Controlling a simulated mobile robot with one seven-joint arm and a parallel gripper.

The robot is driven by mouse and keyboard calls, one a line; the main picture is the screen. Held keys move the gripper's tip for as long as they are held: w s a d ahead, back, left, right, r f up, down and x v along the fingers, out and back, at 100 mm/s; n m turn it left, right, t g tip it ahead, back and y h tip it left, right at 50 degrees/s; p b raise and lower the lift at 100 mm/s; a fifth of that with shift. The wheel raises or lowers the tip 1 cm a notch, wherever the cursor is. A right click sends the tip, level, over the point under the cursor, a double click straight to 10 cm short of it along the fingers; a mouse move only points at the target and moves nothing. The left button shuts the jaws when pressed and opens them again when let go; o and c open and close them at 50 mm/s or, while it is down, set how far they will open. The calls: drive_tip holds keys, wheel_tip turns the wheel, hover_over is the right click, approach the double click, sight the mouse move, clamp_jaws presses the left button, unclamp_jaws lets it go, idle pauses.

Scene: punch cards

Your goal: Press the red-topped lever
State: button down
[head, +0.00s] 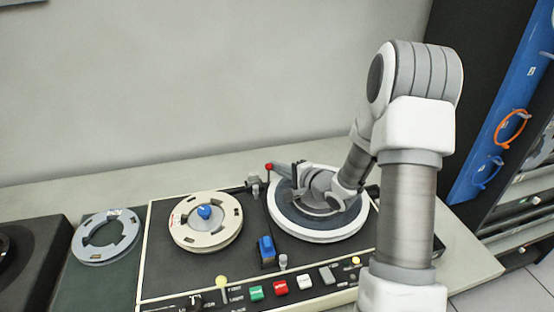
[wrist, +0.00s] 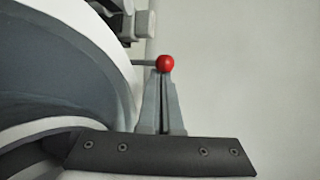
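The red-topped lever (head: 268,167) stands at the back of the tape deck, left of the right-hand reel. In the wrist view its red ball (wrist: 165,63) sits on a thin grey rod running left. My gripper (head: 283,168) is over the right-hand reel, pointing left with its tips close to the red ball. In the wrist view my gripper's (wrist: 160,74) two grey fingers are together with only a thin slit between them. The ball shows right at the fingertips; I cannot tell whether they touch. Nothing is seen held between the fingers.
The right-hand reel (head: 340,232) lies under my gripper. A cream reel (head: 190,232) with a blue hub is to the left. A blue switch (head: 266,248) and several coloured buttons, including a green one (head: 257,293), are in front. A wall stands behind the deck.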

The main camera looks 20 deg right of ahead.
drive_tip(key=shift+s+a+f, duration=0.1)
drive_tip(key=shift+s+a, duration=0.1)
drive_tip(key=p+v, duration=0.2)
drive_tip(key=v, duration=1.5)
drive_tip(key=shift+s+d, duration=0.2)
drive_tip(key=shift+d, duration=0.1)
drive_tip(key=shift+w, duration=0.1)
